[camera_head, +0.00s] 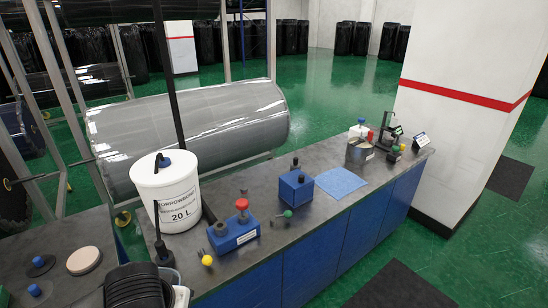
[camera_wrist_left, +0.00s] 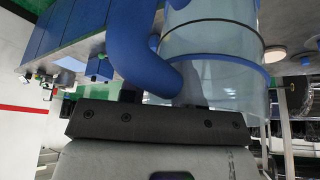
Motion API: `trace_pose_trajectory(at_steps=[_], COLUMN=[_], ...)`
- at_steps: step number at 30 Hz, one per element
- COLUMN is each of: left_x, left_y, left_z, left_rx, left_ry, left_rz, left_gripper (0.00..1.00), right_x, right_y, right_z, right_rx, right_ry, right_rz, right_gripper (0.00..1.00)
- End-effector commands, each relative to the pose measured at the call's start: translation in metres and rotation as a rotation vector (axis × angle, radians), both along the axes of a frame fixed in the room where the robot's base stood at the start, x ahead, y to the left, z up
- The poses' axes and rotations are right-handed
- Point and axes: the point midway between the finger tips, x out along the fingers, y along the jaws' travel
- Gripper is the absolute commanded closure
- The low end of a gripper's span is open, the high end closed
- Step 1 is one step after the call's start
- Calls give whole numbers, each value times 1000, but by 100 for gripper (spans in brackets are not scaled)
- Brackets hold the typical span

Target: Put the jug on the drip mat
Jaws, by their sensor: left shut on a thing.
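The jug (camera_wrist_left: 215,75) is clear with blue bands and a blue handle (camera_wrist_left: 130,50). It fills the upper right of the left wrist view, appearing turned because of the camera's angle. My left gripper (camera_wrist_left: 160,100) is shut on its handle; the fingertips are mostly hidden by the handle. The drip mat (camera_head: 340,182) is a light blue square lying flat and bare on the grey counter in the head view. My right gripper is not in view.
On the counter (camera_head: 272,235), a white 20 L bucket (camera_head: 178,205) and a blue block with a red knob (camera_head: 235,232) stand left of the mat. A blue box (camera_head: 295,188) is close to its left. A metal pot (camera_head: 360,150) and small items stand beyond it.

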Motion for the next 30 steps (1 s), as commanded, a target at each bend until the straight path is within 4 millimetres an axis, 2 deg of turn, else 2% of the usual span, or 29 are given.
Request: trace_pose_trajectory(at_steps=[2, 14, 30], left_x=[4, -2, -17], left_y=[0, -6, -8], left_z=[16, 55, 146], left_rx=[-2, -4, -6], left_ry=[-1, 1, 2], left_rz=[-9, -216, -692], left_gripper=[100, 100, 100], right_x=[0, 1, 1], right_y=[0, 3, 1], right_z=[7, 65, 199], right_rx=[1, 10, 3], right_ry=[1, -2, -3], right_rz=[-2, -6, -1], right_gripper=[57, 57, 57])
